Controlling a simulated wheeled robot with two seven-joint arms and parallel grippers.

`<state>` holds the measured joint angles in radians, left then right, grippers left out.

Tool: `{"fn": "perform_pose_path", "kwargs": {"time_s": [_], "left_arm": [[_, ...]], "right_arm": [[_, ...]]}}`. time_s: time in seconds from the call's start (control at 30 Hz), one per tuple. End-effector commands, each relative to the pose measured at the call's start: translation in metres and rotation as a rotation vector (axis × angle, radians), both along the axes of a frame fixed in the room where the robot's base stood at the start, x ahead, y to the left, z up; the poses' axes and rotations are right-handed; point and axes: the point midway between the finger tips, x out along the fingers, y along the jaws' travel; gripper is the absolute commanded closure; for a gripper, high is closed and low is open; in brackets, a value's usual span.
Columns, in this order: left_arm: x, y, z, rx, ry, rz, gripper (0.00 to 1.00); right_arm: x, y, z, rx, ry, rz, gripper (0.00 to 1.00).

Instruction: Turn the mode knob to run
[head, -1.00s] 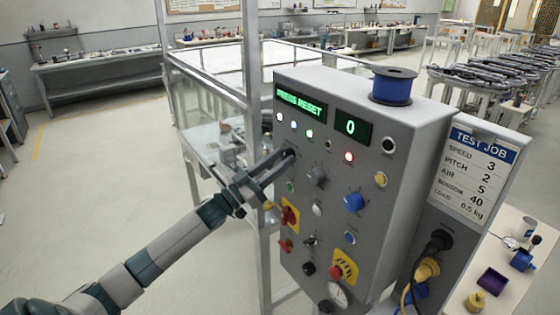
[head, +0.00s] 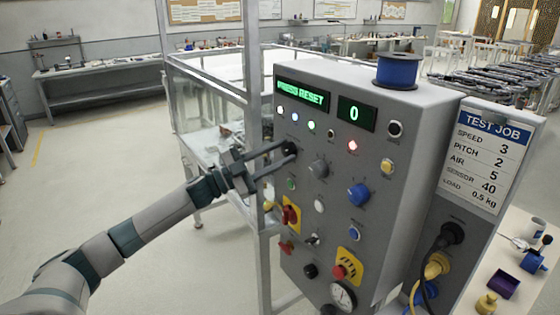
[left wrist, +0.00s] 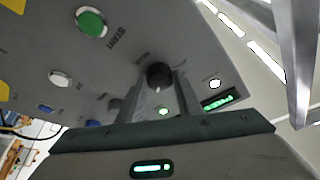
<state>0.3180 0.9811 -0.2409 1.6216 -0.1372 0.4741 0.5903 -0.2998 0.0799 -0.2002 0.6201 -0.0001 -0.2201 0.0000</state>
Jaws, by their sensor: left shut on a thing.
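The grey control panel (head: 333,190) stands in front of me. The black mode knob (head: 291,148) is at its upper left, below a row of small lamps. My left gripper (head: 285,151) reaches it from the left and is shut on it. In the left wrist view the round black knob (left wrist: 158,74) sits between the tips of the two fingers (left wrist: 160,88). The knob's pointer and its label are too small or hidden to read. The green display (head: 302,96) reads PRESS RESET, and the counter (head: 354,113) shows 0. My right gripper is not in view.
A grey knob (head: 318,169), a blue knob (head: 358,194), a red-and-yellow switch (head: 291,215) and a red button on yellow (head: 341,270) are on the same panel. A blue spool (head: 398,71) stands on top. A metal-framed enclosure (head: 205,95) is behind the gripper.

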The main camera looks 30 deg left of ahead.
Motion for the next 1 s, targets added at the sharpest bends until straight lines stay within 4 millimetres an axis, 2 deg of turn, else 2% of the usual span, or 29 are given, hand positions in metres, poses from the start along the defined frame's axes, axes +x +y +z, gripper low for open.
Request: {"fn": "perform_pose_path", "kwargs": {"time_s": [0.3, 0.8, 0.83, 0.87, 0.9, 1.0], "left_arm": [[0.0005, 0.001, -0.0005, 0.137, -0.056, 0.0, 0.9], [0.0004, 0.0007, 0.0001, 0.161, -0.065, 0.0, 0.9], [0.0004, 0.0007, 0.0001, 0.161, -0.065, 0.0, 0.61], [0.0004, 0.0007, 0.0001, 0.161, -0.065, 0.0, 0.54], [0.0003, 0.0007, 0.0002, 0.16, -0.065, 0.0, 0.49], [0.0004, 0.0007, 0.0003, 0.159, -0.065, 0.001, 0.49]], "right_arm": [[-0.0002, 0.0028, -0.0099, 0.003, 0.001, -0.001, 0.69], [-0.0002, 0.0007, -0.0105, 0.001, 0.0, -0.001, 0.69], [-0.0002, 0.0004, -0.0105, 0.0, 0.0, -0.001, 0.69], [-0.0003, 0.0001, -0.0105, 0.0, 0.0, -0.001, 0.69], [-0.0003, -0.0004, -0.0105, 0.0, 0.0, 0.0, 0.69], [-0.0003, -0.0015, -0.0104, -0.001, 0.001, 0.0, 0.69]]}}
